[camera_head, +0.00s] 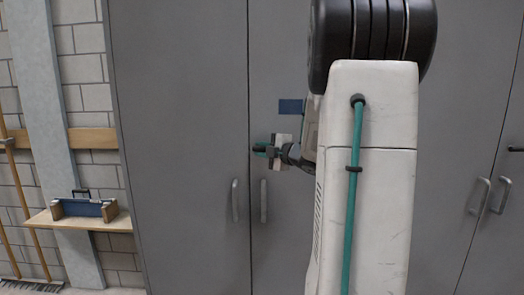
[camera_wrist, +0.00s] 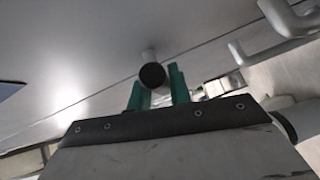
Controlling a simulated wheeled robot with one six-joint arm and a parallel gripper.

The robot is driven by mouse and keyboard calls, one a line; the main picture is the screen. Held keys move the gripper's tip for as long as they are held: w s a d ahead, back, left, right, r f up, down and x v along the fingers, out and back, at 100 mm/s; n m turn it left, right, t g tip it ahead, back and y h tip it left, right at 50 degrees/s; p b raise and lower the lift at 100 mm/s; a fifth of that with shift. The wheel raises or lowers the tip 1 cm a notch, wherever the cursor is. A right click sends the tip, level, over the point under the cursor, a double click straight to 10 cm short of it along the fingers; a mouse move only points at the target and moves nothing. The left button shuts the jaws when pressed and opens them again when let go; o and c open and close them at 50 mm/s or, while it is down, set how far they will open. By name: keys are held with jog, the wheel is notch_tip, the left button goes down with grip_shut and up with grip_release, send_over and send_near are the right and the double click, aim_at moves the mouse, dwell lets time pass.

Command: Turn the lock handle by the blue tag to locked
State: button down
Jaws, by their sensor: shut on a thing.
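The blue tag (camera_head: 290,106) is on the grey cabinet door, above and a little right of my gripper. A blue patch, likely the same tag, shows at the left edge of the wrist view (camera_wrist: 8,90). My gripper (camera_head: 264,150) is at the door, just below the tag. In the wrist view its green fingers (camera_wrist: 156,90) are on either side of the lock handle (camera_wrist: 152,75), shut on it. The handle shows as a dark round end on a pale stem from the door. Its turn angle is hard to tell.
Two upright door pulls (camera_head: 235,200) hang below my gripper, beside the door seam. More pulls (camera_head: 480,196) are on the cabinet at the right. A wooden shelf (camera_head: 85,222) with a blue toolbox-like item (camera_head: 83,208) is at the left. My arm hides part of the doors.

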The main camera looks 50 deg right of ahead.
jog(key=shift+n+g, duration=0.4)
jog(key=c, duration=1.3)
grip_release()
jog(key=s+r, duration=0.1)
jog(key=s, duration=0.6)
jog(key=shift+s+a, duration=0.4)
